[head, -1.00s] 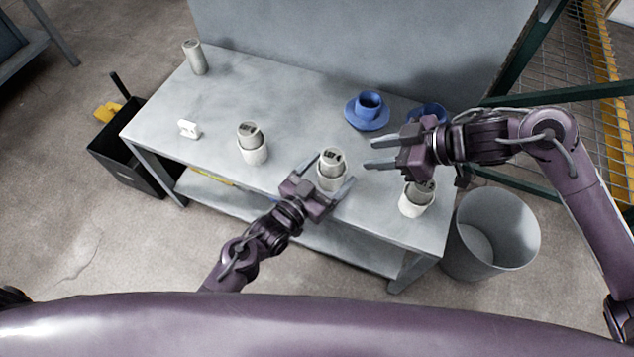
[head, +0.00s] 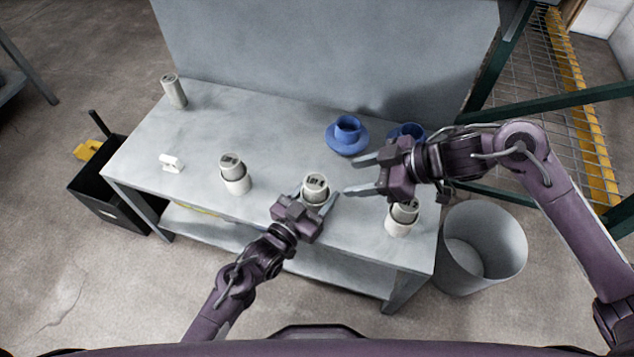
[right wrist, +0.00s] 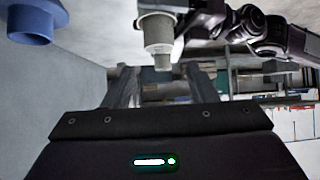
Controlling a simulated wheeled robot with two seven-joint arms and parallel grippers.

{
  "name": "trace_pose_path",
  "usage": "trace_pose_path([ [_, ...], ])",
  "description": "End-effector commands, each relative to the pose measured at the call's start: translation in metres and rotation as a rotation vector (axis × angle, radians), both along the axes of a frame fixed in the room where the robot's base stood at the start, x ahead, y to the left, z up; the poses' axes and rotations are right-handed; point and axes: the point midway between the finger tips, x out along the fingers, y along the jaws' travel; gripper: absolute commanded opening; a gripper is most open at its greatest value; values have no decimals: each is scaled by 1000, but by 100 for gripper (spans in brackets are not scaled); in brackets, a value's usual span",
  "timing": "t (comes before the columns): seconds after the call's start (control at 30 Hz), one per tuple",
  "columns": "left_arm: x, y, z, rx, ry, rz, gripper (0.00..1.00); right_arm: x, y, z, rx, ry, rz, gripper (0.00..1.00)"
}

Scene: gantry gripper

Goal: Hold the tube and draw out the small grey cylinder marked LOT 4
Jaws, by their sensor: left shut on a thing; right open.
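The small grey cylinder marked LOT 4 (head: 316,182) stands upright in the top of the middle white tube (head: 313,200) on the bench. My left gripper (head: 312,199) is shut around this tube from the front, and its fingers hide part of it. My right gripper (head: 349,175) is open and empty, just right of the cylinder, with its fingers pointing left towards it. In the right wrist view the picture is upside down; the cylinder (right wrist: 161,58) sticks out of the tube (right wrist: 157,28) and shows ahead, between the open fingers.
Two similar tubes with grey cylinders stand left (head: 236,181) and right (head: 398,225); their marks are hard to read.

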Motion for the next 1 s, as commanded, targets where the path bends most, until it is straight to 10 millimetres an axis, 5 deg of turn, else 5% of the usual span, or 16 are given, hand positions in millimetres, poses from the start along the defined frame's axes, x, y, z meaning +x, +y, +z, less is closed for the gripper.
trace_pose_path([
  [0.17,0,0,0,0,0,0,34,0,31,9,-9,-86,154,56],
  [0.4,0,0,0,0,0,0,34,-13,100,25,-74,-335,593,56],
  [0.6,0,0,0,1,1,0,34,-26,137,29,-177,-548,985,56],
  [0.8,0,0,0,1,1,0,34,-29,147,27,-326,-726,1377,56],
  [1.0,0,0,0,1,1,0,34,-11,130,27,-513,-830,1744,56],
])
